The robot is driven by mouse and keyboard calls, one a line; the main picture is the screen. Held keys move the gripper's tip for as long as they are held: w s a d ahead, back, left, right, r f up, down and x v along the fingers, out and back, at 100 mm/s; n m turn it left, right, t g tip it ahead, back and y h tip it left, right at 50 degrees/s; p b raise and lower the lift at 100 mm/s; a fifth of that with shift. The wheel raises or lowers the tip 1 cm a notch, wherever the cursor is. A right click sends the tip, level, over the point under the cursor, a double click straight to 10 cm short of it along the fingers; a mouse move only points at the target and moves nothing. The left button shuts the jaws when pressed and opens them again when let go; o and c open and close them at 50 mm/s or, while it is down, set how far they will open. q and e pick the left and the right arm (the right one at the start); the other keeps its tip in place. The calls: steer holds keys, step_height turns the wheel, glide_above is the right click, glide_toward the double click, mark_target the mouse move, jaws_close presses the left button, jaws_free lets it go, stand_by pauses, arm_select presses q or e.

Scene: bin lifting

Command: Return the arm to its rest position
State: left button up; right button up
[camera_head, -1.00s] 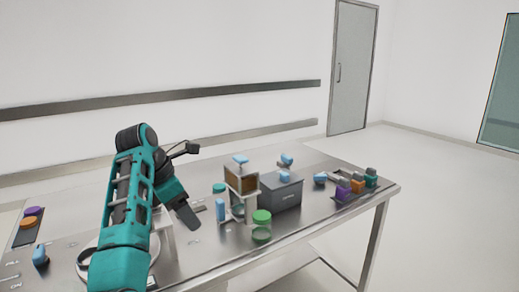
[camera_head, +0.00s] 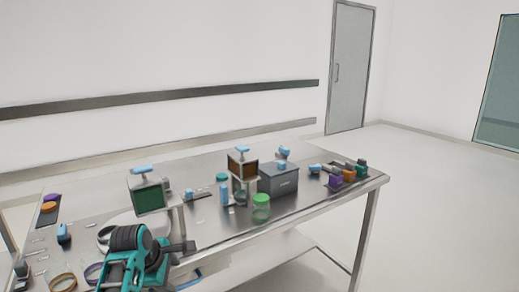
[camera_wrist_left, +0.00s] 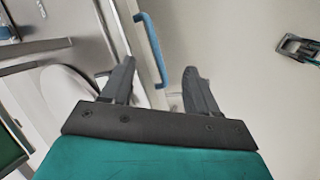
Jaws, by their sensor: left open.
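My left arm comes in at the bottom left of the head view, low by the table's front edge. My left gripper (camera_wrist_left: 155,80) is open and empty in the left wrist view, its two dark fingers spread apart. A blue bar-shaped handle (camera_wrist_left: 150,48) shows beyond the fingers, without visible contact. In the head view the gripper (camera_head: 183,256) is partly hidden by the arm, with a dark finger over the table front. My right gripper is not in view.
The metal table (camera_head: 225,232) carries a green-panelled box (camera_head: 148,198), a brown-panelled box (camera_head: 243,171), a green-lidded jar (camera_head: 261,209) and a grey box (camera_head: 279,181). Small coloured items (camera_head: 349,175) stand at the right end. The floor (camera_head: 440,210) to the right is clear.

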arm_select(q)
steer(key=s+a+f+m+t+y, duration=0.1)
steer(key=s+f+m+t, duration=0.2)
steer(key=s+f+m, duration=0.9)
steer(key=s+d+m+t+h, duration=0.1)
steer(key=s+d+m, duration=0.1)
steer(key=s+m, duration=0.2)
steer(key=s+d+m+t, duration=0.1)
steer(key=s+d+m, duration=0.2)
steer(key=s, duration=0.7)
steer(key=shift+s+m+t+h, duration=0.3)
steer(key=shift+m+h, duration=0.1)
steer(key=shift+m, duration=0.5)
